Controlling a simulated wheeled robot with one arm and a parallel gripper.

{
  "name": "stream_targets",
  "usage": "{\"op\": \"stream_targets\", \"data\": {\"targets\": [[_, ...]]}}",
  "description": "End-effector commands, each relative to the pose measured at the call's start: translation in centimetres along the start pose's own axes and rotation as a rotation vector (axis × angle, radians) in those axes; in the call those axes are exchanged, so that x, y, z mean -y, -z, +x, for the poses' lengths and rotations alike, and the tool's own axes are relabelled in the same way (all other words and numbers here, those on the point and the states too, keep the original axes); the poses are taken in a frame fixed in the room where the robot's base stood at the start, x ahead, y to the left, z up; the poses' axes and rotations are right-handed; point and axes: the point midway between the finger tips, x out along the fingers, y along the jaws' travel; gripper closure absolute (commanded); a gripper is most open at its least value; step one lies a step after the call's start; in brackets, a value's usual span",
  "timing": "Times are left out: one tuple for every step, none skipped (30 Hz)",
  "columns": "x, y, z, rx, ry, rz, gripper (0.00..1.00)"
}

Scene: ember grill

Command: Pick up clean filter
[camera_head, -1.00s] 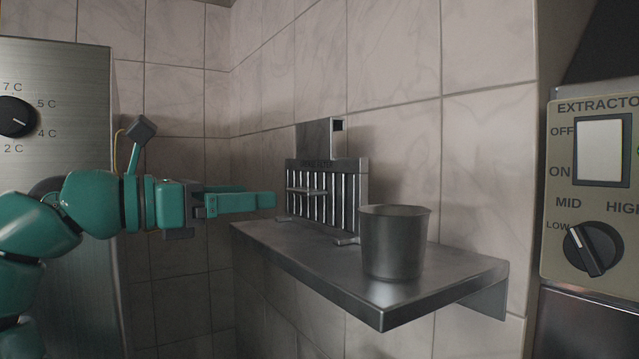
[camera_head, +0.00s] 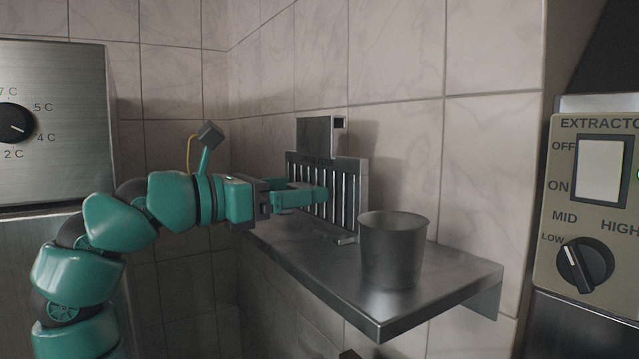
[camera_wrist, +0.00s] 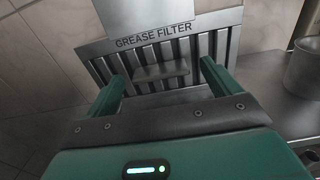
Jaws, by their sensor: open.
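The clean filter is a grey slotted metal panel (camera_head: 349,192) standing upright on the steel shelf against the tiled wall. In the wrist view the filter (camera_wrist: 222,42) bears the words "GREASE FILTER" and a flat handle (camera_wrist: 161,72) sticks out from its front. My gripper (camera_head: 322,194) is in front of the filter at the height of its slats. In the wrist view the open gripper (camera_wrist: 163,72) has one finger on each side of the handle, with space between fingers and handle. The head view hides the handle behind the fingers.
The steel shelf (camera_head: 400,309) carries a metal pot (camera_head: 393,250) to the right of the filter; it also shows in the wrist view (camera_wrist: 304,68). A flat plate (camera_head: 314,135) rises behind the filter. An extractor control panel (camera_head: 590,225) is at the far right.

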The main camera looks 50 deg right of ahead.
Motion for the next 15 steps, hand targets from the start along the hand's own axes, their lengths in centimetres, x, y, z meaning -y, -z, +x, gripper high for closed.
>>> {"op": "stream_targets", "data": {"targets": [[0.0, 0.02, -0.01, 0.0, 0.0, 0.0, 0.11], [0.0, 0.02, -0.01, 0.0, 0.0, 0.0, 0.11], [0.01, 0.01, -0.01, 0.0, 0.0, 0.0, 0.17], [0.0, 0.01, -0.02, 0.0, 0.0, 0.0, 0.23], [0.0, 0.01, -0.02, 0.0, 0.0, 0.0, 0.29], [0.0, 0.01, -0.02, 0.0, 0.0, 0.0, 0.36], [0.0, 0.0, -0.02, 0.0, 0.0, 0.0, 0.42], [0.01, 0.0, -0.02, 0.0, 0.0, 0.0, 0.48], [0.0, 0.0, -0.02, 0.0, 0.0, 0.001, 0.56], [0.0, -0.01, -0.03, 0.0, 0.0, 0.001, 0.62], [0.0, -0.01, -0.03, 0.0, 0.0, 0.001, 0.68], [0.01, -0.03, -0.03, 0.001, 0.0, 0.001, 0.73], [0.01, -0.03, -0.03, 0.001, 0.0, 0.001, 0.73], [0.01, -0.04, -0.03, 0.001, 0.0, 0.001, 0.73], [0.01, -0.04, -0.03, 0.001, 0.0, 0.001, 0.73]]}}
